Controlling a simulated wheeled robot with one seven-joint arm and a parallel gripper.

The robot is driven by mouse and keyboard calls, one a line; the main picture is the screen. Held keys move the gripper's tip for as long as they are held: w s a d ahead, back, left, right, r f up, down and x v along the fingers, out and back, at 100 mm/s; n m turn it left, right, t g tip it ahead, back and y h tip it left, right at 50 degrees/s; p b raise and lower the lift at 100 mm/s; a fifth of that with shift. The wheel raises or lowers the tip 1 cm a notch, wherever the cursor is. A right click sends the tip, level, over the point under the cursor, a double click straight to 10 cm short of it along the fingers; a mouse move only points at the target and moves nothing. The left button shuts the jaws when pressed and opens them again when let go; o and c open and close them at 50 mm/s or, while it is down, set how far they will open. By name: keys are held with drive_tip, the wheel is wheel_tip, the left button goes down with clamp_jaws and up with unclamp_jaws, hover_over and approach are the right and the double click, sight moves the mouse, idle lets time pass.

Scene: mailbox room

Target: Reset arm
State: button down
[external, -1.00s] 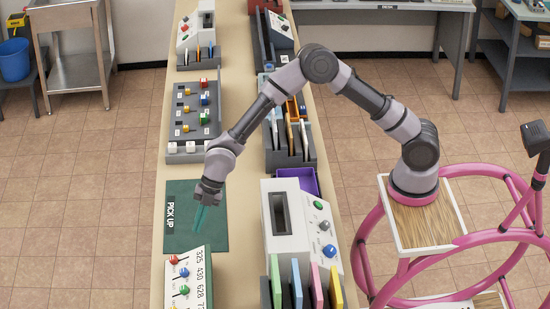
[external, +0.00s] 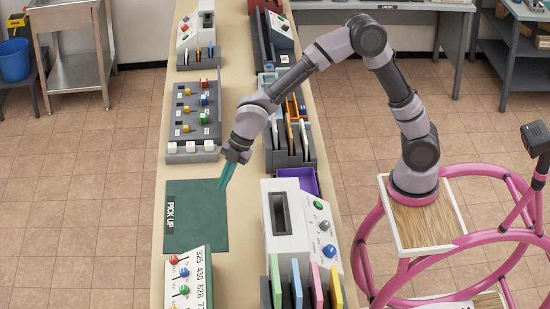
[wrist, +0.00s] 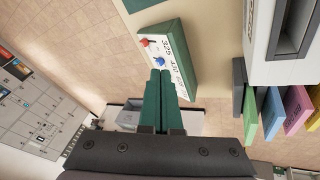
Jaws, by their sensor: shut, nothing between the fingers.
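My gripper (external: 224,184) has green fingers and hangs above the right part of the dark green PICK UP mat (external: 190,235) in the external view. Its fingers are closed together with nothing between them. In the wrist view, the shut fingers (wrist: 160,85) point toward a green-sided panel (wrist: 165,50) with coloured knobs and numbers. My arm is bent high, reaching left over the long table from its base at the right.
A white machine with knobs (external: 308,232) stands on the table right of the mat, with coloured folders (external: 318,285) in front. A panel of coloured knobs (external: 193,118) lies beyond the mat. A purple bin (external: 312,182) and card racks (external: 290,140) line the right edge.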

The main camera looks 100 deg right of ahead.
drive_tip(key=s+d+r+m+t+h, duration=0.1)
drive_tip(key=s+d+r+m, duration=0.3)
drive_tip(key=s+r+m, duration=0.75)
drive_tip(key=s+d+r+m, duration=0.1)
drive_tip(key=s+m, duration=0.1)
drive_tip(key=s, duration=0.6)
drive_tip(key=s+r+m+t, duration=0.1)
drive_tip(key=s, duration=0.8)
drive_tip(key=s+d+r+m, duration=0.1)
drive_tip(key=s+r+m, duration=0.1)
drive_tip(key=s, duration=0.6)
drive_tip(key=shift+s+d+m+t+y, duration=0.25)
drive_tip(key=shift+d+m+t+y, duration=0.05)
drive_tip(key=shift+d+m, duration=0.05)
drive_tip(key=shift+w, duration=0.1)
